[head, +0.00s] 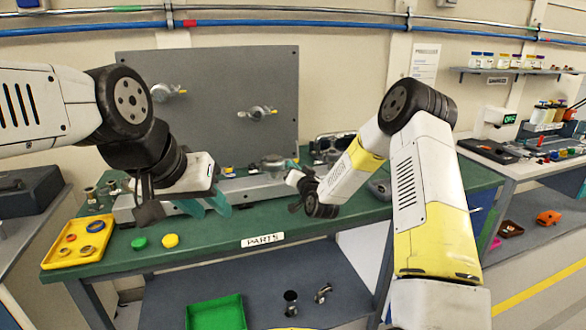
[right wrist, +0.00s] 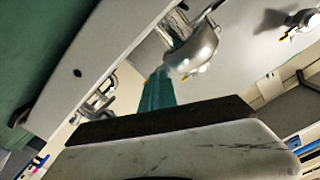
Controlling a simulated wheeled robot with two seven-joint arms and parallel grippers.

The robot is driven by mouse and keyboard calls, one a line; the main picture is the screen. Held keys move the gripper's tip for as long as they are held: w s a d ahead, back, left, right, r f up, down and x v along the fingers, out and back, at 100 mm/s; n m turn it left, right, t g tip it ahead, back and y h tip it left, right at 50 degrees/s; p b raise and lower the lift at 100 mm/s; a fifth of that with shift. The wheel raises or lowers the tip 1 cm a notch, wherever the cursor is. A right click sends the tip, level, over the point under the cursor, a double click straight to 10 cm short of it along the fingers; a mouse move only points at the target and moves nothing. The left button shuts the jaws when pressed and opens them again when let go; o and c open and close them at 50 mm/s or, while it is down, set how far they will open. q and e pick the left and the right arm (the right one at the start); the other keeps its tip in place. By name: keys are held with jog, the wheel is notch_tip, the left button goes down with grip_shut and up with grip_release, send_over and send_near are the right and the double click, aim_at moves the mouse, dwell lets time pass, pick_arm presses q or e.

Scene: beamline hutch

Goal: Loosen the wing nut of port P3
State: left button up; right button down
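Metal clamped ports with yellow tips sit on the grey upright panel (head: 215,75): one at upper left (head: 168,92) and one at right (head: 258,112). A third metal fitting (head: 272,163) sits lower, at the bench. I cannot read which is P3. In the right wrist view a rounded metal clamp part (right wrist: 195,52) lies close beside my right gripper's teal finger (right wrist: 160,92); contact is unclear. My right gripper (head: 296,176) is by the lower fitting, its finger gap hidden. My left gripper (head: 207,206) hangs above the bench's front, teal fingers apart and empty.
The green bench (head: 215,245) holds a yellow tray (head: 78,242), a green disc (head: 139,243) and a yellow disc (head: 170,240). A green bin (head: 215,313) stands on the lower shelf. A second workbench (head: 535,160) stands at right.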

jog(key=shift+n, duration=2.2)
jog(key=c, duration=1.6)
grip_release()
jog(key=shift+c, duration=0.2)
jog(key=shift+a, duration=0.1)
